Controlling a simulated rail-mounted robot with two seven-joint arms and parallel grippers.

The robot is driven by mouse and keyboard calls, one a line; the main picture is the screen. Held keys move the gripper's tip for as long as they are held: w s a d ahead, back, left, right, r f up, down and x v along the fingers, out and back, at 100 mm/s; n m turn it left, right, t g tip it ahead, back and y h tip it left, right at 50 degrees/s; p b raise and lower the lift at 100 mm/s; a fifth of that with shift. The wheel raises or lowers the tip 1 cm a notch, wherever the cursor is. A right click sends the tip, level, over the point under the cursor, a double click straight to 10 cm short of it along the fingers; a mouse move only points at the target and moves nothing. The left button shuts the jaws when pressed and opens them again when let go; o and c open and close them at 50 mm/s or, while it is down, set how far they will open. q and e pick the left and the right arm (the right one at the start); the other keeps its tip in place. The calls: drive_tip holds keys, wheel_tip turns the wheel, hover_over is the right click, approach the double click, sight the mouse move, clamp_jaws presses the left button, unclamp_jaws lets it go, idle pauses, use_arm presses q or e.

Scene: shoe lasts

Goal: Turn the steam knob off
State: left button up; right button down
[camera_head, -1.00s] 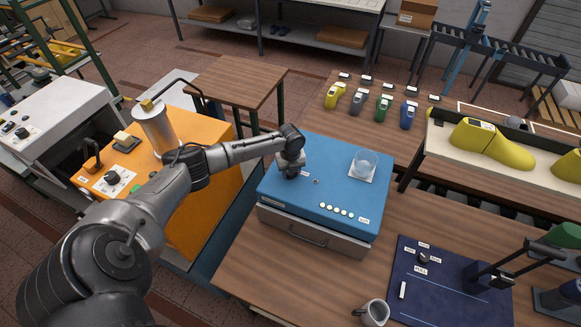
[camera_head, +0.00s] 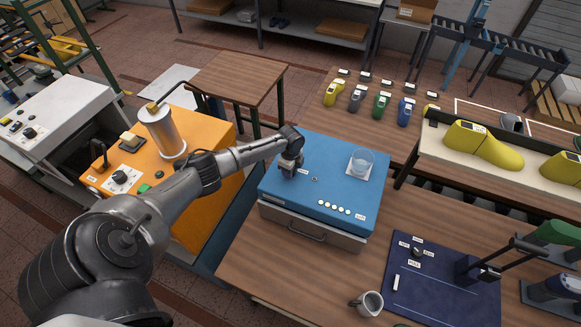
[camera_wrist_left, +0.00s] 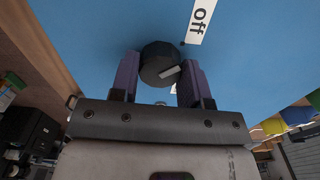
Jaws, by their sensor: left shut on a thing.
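The steam knob (camera_wrist_left: 156,60) is a dark round knob on the blue panel (camera_wrist_left: 90,40) in the left wrist view. A pale pointer mark on it runs toward the right finger. A white label reading "off" (camera_wrist_left: 203,18) lies up and right of the knob, with a small dark dot beside it. My left gripper (camera_wrist_left: 157,80) is shut on the knob, with a finger on each side. In the head view my left gripper (camera_head: 290,170) is at the left part of the blue-topped box (camera_head: 325,170) and hides the knob. My right gripper is not in view.
A glass beaker (camera_head: 362,160) stands on the blue top at the right, behind a row of pale buttons (camera_head: 333,207). A metal jug (camera_head: 369,302) and a dark blue mat (camera_head: 440,290) are on the wooden table. An orange machine (camera_head: 205,210) stands left.

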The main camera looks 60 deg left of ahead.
use_arm(q)
drive_tip(key=shift+n, duration=0.6)
drive_tip(key=o, duration=0.9)
drive_tip(key=shift+r+b, duration=0.7)
drive_tip(key=shift+r, duration=6.25)
